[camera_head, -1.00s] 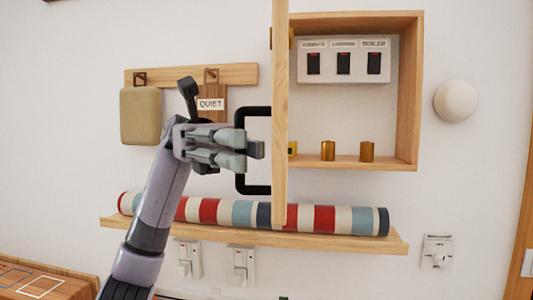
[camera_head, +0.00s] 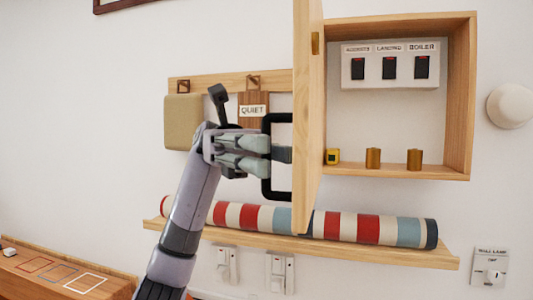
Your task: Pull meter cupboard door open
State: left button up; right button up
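The meter cupboard (camera_head: 458,95) is a light wooden box on the wall with its door (camera_head: 309,120) standing out from its left side, well open. The door's inner face shows at a steep angle. A black D-shaped handle (camera_head: 278,194) is on the door's outer side. My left gripper (camera_head: 272,152) is at the handle's upright bar, its grey fingers in front and a dark fingertip showing inside the loop; it looks closed around the bar, which the fingers partly hide. My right gripper is not in view.
Below, a shelf (camera_head: 400,253) holds a striped roll (camera_head: 368,229). A peg rail (camera_head: 188,84) with a QUIET sign (camera_head: 253,111) is behind my gripper.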

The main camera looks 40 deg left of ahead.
pick_arm(q)
jog(key=v, duration=1.2)
dwell(0.3)
dwell(0.6)
